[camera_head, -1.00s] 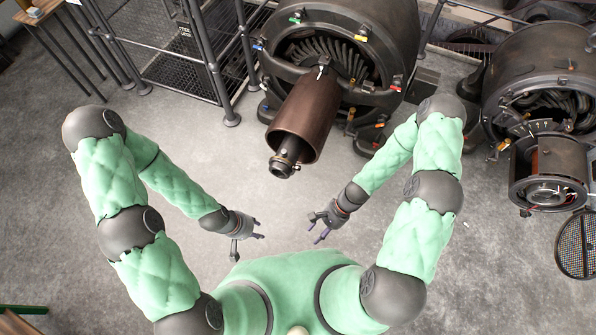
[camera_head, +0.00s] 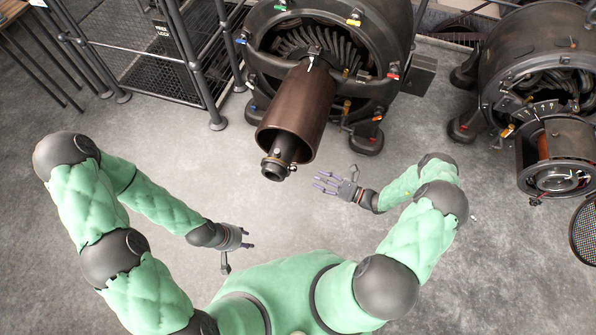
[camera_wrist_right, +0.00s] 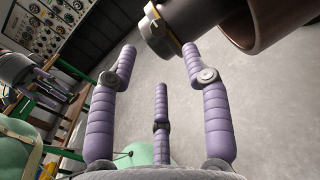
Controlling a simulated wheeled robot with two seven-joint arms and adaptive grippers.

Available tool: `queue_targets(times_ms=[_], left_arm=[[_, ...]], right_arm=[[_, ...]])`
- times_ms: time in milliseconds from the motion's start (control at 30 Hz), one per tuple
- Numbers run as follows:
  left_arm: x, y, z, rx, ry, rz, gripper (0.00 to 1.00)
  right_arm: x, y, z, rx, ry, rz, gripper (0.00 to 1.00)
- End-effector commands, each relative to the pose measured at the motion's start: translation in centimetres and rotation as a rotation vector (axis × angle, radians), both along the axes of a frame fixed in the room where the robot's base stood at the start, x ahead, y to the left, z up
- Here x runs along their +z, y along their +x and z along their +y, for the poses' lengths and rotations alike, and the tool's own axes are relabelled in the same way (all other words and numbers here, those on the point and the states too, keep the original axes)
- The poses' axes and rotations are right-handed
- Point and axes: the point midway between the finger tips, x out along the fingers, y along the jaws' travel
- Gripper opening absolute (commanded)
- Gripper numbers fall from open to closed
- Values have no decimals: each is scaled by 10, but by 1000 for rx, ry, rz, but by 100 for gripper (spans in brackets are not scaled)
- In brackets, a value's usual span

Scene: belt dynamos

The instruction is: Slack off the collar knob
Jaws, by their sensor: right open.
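The dark collar (camera_head: 276,168) sits around the end of the shaft that sticks out of a brown cylinder (camera_head: 299,106) on the large dynamo. Small bits stand out at its sides, but I cannot tell which is the knob. In the right wrist view the collar (camera_wrist_right: 158,32) shows at the top, beyond the fingertips. My right gripper (camera_head: 325,181) is open and empty, to the right of the collar and apart from it, its purple fingers pointing left. My left gripper (camera_head: 252,238) appears open and empty, lower left of the collar, well away from it.
The large dynamo (camera_head: 393,38) with coloured tabs stands behind. A second dynamo (camera_head: 497,95) stands at the right, with a round mesh disc (camera_head: 586,232) near it. A metal cage (camera_head: 135,62) stands at upper left. The grey floor below the collar is clear.

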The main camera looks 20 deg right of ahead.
Motion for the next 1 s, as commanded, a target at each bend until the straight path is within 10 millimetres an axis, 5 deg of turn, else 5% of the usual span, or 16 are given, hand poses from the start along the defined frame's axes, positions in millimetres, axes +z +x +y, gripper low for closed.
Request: queue_targets(times_ms=[500, 967, 1000], left_arm=[[-23, 0, 0, 0, 0, 0, 40], [-25, 0, 0, 0, 0, 0, 40], [-25, 0, 0, 0, 0, 0, 40]], right_arm=[[-1, 52, 63, 5, -2, 0, 49], [0, 59, 71, 3, -1, 1, 49], [0, 59, 71, 3, -2, 2, 37]])
